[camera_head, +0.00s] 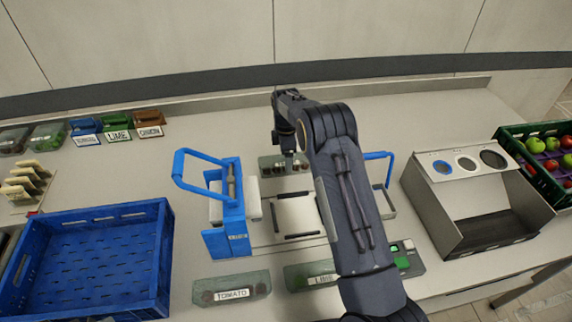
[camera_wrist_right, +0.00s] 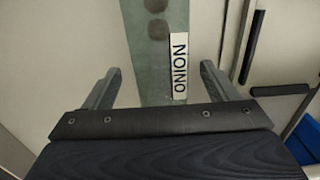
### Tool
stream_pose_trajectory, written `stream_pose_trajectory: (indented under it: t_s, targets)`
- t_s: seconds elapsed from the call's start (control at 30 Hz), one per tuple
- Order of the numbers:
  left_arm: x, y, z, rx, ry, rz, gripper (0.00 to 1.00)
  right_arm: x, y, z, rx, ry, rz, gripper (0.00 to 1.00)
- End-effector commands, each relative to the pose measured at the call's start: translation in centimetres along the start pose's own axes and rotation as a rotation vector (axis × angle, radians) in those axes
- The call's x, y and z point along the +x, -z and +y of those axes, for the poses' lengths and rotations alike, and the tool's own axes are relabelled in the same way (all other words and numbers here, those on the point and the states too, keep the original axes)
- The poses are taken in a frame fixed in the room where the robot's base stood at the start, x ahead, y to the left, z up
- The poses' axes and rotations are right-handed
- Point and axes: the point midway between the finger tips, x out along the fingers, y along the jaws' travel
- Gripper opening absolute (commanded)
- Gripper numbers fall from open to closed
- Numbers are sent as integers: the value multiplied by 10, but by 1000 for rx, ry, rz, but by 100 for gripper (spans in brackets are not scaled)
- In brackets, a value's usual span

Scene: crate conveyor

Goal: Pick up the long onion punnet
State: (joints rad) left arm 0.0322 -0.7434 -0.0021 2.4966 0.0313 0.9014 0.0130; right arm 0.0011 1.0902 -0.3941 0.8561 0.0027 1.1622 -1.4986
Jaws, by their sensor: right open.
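The long onion punnet (camera_head: 268,170) is a clear greenish container with dark round contents, lying behind the machine in the head view. In the right wrist view the punnet (camera_wrist_right: 158,90) runs up the picture between the fingers, with a white ONION label along its right side. My right gripper (camera_wrist_right: 160,70) is open, one finger on each side of the punnet, with gaps between. In the head view my right arm reaches across the machine, and the gripper (camera_head: 289,155) points down at the punnet, hiding part of it. My left gripper is not in view.
The blue-handled machine (camera_head: 238,205) stands just in front of the punnet. TOMATO (camera_head: 232,290) and another long punnet (camera_head: 305,275) lie in front. A blue crate (camera_head: 160,245) is at left, a metal chute (camera_head: 440,215) at right. Small labelled tubs line the back left.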

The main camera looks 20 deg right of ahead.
Motion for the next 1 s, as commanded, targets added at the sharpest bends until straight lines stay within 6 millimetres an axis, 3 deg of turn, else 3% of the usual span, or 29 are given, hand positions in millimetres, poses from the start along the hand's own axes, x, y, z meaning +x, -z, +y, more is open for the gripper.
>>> stream_pose_trajectory:
  t_s: [0.2, 0.5, 0.87, 1.0]
  targets:
    - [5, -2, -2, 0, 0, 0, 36, 37, -1, -3, 0, 5, -1, 80]
    - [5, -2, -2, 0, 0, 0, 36, 42, -1, -2, 1, 1, 0, 79]
    - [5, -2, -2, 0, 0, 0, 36, 42, -1, -2, 1, 1, 0, 31]
    - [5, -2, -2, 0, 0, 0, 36, 42, -1, -2, 1, 1, 1, 30]
